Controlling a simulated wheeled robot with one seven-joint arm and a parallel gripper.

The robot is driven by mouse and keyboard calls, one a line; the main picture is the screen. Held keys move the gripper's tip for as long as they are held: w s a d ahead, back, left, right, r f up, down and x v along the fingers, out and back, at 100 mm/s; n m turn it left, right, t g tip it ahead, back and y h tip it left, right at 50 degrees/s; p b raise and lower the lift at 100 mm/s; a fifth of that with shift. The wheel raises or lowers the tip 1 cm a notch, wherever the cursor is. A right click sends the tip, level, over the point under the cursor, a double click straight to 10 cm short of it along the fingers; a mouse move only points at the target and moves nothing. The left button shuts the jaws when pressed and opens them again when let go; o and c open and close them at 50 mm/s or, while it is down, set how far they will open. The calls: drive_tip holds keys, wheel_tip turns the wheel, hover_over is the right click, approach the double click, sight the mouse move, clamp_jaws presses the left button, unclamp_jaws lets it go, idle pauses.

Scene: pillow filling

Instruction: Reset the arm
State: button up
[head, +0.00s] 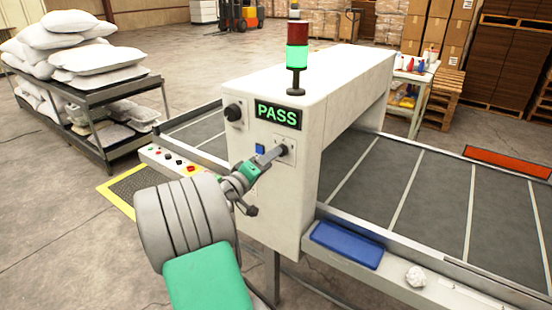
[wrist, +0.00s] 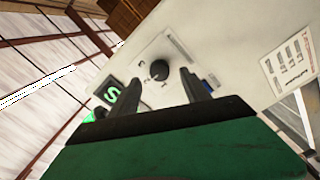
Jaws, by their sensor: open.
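My gripper (head: 270,157) reaches up to the front panel of the white machine (head: 310,215). In the wrist view my gripper (wrist: 161,77) has its two dark fingers spread apart with nothing held. A black rotary knob (wrist: 159,70) on a pale plate shows between the fingertips. That knob (head: 283,148) is partly hidden by the fingers in the head view; I cannot tell whether they touch it. The green PASS display (head: 278,114) is lit above, and the blue button (head: 260,149) is beside the gripper. My arm is stretched forward from the bottom of the head view.
A conveyor (head: 420,190) runs through the machine. A blue tray (head: 347,244) and crumpled white lump (head: 416,276) lie on its front ledge. A button box (head: 178,163) is at left. A cart with pillows (head: 92,98) stands further left. Open floor (head: 65,240) lies at lower left.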

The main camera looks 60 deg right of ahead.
drive_tip(key=a, duration=0.3)
drive_tip(key=shift+w+a, duration=0.3)
drive_tip(key=s+a+f+m+y, duration=0.1)
drive_tip(key=a+f+y, duration=0.4)
drive_tip(key=f, duration=0.5)
drive_tip(key=s+a+f+m+y, duration=0.15)
drive_tip(key=a+f+y, duration=0.25)
drive_tip(key=f, duration=0.7)
drive_tip(key=a+f+n+y, duration=0.1)
drive_tip(key=a+f+y, duration=0.15)
drive_tip(key=a, duration=0.45)
drive_tip(key=a+f+y, duration=0.2)
drive_tip(key=a+y, duration=0.1)
drive_tip(key=a, duration=0.3)
drive_tip(key=w+a+r+n+t+y, duration=0.1)
drive_tip(key=w+a+r+n+t, duration=0.1)
drive_tip(key=a+r, duration=0.3)
drive_tip(key=w+a+r+n+t+y+p, duration=0.1)
drive_tip(key=w+a+r+n+t, duration=0.1)
drive_tip(key=a, duration=1.1)
drive_tip(key=w+a+r+n+t+y, duration=0.1)
drive_tip(key=w+a+r+n+t, duration=0.1)
drive_tip(key=a+r+n, duration=0.3)
drive_tip(key=w+a+r, duration=0.1)
drive_tip(key=a+r, duration=0.2)
drive_tip(key=a, duration=0.1)
drive_tip(key=shift+w+r, duration=0.15)
drive_tip(key=shift+r, duration=0.15)
